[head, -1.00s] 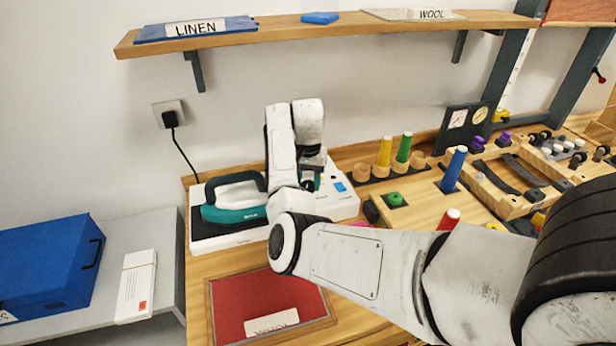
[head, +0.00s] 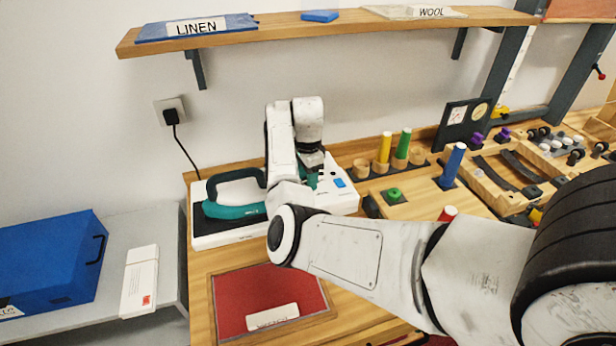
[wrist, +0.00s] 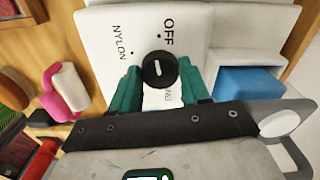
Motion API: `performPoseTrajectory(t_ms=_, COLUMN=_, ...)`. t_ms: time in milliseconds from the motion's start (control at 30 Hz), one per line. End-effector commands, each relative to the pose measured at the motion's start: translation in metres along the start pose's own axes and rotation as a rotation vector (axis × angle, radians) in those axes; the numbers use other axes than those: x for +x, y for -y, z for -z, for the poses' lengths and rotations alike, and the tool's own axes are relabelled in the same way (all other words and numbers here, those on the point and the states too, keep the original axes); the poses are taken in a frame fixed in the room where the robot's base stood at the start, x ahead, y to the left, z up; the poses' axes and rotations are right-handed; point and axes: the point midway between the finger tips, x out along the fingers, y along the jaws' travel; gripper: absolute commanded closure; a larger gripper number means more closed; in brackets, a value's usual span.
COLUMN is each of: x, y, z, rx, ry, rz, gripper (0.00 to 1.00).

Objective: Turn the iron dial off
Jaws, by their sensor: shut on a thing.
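The iron dial (wrist: 159,69) is a round black knob with a short white pointer line, on a white panel. The word OFF stands above it in the wrist view and NYLON to its upper left. Another label below is partly hidden by my fingers. My gripper (wrist: 160,80) has its teal fingers shut on the dial, one on each side. In the head view my gripper (head: 312,178) is at the right part of the white iron station (head: 225,239), and the dial is hidden there. The teal iron (head: 236,211) rests on the station's left part.
A blue button (head: 339,183) is on the station right of my gripper. Yellow (head: 384,148) and green (head: 403,144) spools stand behind to the right. A red framed swatch (head: 265,300) lies in front. A wooden shelf (head: 330,29) hangs above.

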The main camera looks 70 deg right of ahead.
Motion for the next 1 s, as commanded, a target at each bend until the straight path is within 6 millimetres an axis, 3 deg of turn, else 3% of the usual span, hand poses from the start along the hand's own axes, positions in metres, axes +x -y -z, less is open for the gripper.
performPoseTrajectory(t_ms=400, x=-0.0008, y=0.0007, z=0.0001, rx=0.157, ry=-0.001, rz=0.002, gripper=0.84)
performPoseTrajectory(t_ms=900, x=-0.0009, y=0.0007, z=0.0002, rx=0.172, ry=0.000, rz=0.003, gripper=0.84)
performPoseTrajectory(t_ms=933, x=-0.0009, y=0.0007, z=0.0002, rx=0.172, ry=0.000, rz=0.003, gripper=0.51)
performPoseTrajectory(t_ms=1000, x=-0.0008, y=0.0006, z=0.0002, rx=0.172, ry=0.000, rz=0.002, gripper=0.44)
